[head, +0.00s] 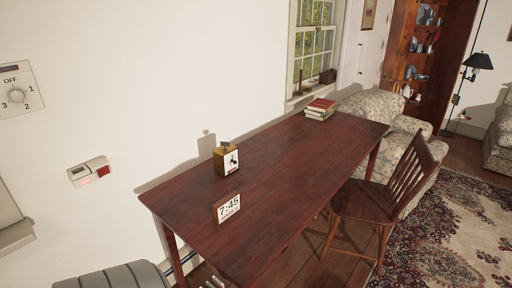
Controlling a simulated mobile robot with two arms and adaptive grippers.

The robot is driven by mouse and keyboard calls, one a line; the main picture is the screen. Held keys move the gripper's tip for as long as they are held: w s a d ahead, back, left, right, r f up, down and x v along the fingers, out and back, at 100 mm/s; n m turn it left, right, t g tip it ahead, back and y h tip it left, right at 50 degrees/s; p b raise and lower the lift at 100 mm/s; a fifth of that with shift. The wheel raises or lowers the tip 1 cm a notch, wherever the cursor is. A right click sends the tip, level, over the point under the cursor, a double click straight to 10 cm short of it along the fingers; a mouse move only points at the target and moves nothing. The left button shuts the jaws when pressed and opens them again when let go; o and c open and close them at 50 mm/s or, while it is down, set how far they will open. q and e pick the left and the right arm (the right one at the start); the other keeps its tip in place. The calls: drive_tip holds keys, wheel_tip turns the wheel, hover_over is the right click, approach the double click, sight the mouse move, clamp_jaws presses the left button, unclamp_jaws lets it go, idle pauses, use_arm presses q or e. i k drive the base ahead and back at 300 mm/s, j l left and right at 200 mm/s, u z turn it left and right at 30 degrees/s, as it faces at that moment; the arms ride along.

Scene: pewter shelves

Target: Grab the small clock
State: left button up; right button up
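A small clock (228,160) with a brass-coloured box body and a white face with dark hands stands upright on the dark red wooden table (283,158), near its wall side. Neither of my grippers is in view.
Books (320,108) lie stacked at the table's far end. A wooden chair (385,203) stands at its right side. A floral sofa (385,120) is behind. A grey ribbed object (112,276) is at the bottom left. The table's middle is clear.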

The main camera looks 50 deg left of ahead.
sight(222, 158)
drive_tip(key=i+u, duration=0.3)
drive_tip(key=i, duration=0.25)
drive_tip(key=i+l+u, duration=0.15)
drive_tip(key=i+u, duration=0.2)
drive_tip(key=i, duration=0.15)
drive_tip(key=i+l+u, duration=0.3)
drive_tip(key=i, duration=0.2)
